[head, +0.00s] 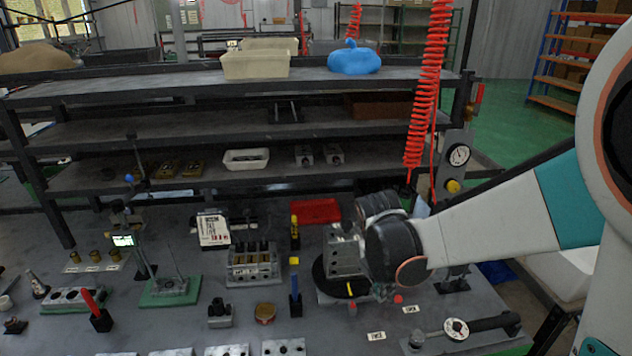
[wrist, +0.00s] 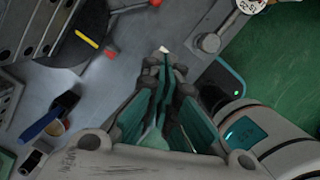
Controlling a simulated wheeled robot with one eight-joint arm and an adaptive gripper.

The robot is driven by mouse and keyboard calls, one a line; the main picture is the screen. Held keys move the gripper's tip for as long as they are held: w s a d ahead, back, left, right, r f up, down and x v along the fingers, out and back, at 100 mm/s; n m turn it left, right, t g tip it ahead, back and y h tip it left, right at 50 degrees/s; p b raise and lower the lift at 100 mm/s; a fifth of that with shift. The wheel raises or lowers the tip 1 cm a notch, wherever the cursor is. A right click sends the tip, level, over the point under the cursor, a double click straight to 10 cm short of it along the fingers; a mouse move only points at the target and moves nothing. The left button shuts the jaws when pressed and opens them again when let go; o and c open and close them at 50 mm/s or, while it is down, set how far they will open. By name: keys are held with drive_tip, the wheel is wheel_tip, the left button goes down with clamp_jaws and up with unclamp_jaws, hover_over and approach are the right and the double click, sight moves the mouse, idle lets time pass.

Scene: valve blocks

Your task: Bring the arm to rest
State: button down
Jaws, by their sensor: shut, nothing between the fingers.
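My gripper (wrist: 165,62) shows in the wrist view with its dark, teal-sided fingers closed together. Nothing is held between them. The fingertips are over the grey bench top, with the metal valve block (wrist: 35,25) apart from them to the upper left. In the head view my white and teal arm (head: 500,235) reaches in from the right over the bench. Its dark wrist joint stands in front of the valve block (head: 343,250) and hides part of it. I cannot make out the fingers in the head view.
The bench carries a grey block with several bores (head: 253,263), a red tray (head: 315,210), a green plate (head: 170,290) and a dial torque wrench (head: 457,328). A shelf rack (head: 230,130) stands behind. A red coiled hose (head: 425,90) hangs near my arm.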

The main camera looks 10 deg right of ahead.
drive_tip(key=s+a+r+m+t+y, duration=0.1)
drive_tip(key=s+r+m+t, duration=0.2)
drive_tip(key=s+r+m, duration=0.3)
drive_tip(key=s+a+r+m+t+y, duration=0.1)
drive_tip(key=s+r+m, duration=0.5)
drive_tip(key=m, duration=1.1)
drive_tip(key=shift+s+a+r+t, duration=0.4)
drive_tip(key=shift+s+a+t, duration=0.3)
drive_tip(key=shift+s+t, duration=0.45)
